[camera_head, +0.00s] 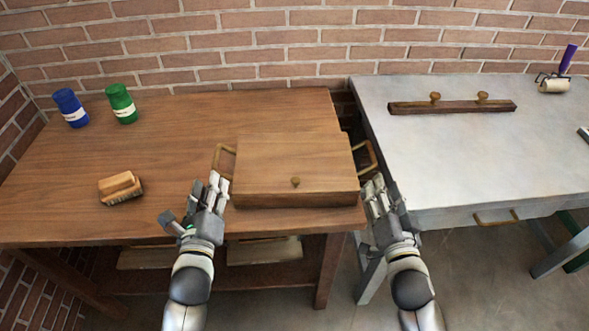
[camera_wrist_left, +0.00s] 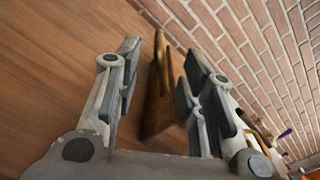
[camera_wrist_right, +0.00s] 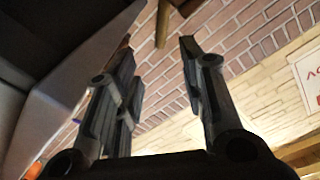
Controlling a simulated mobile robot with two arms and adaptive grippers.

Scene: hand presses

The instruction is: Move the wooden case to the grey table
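The wooden case (camera_head: 290,165) lies flat near the front right edge of the brown table, with a small knob on its front and a looped handle on each side. My left gripper (camera_head: 213,183) is open and empty just in front of the left handle (camera_head: 222,160). In the left wrist view that handle (camera_wrist_left: 160,55) shows beyond and between the spread fingers. My right gripper (camera_head: 378,192) is open and empty, in front of the right handle (camera_head: 371,157). In the right wrist view a brown bar (camera_wrist_right: 162,25), apparently that handle, shows beyond the fingers. The grey table (camera_head: 445,150) is at right.
A blue can (camera_head: 70,107), a green can (camera_head: 121,103) and a brush (camera_head: 121,188) stand on the brown table (camera_head: 60,190). A wooden bar with two knobs (camera_head: 450,106) and a roller (camera_head: 556,82) lie at the grey table's back. Its front middle is clear.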

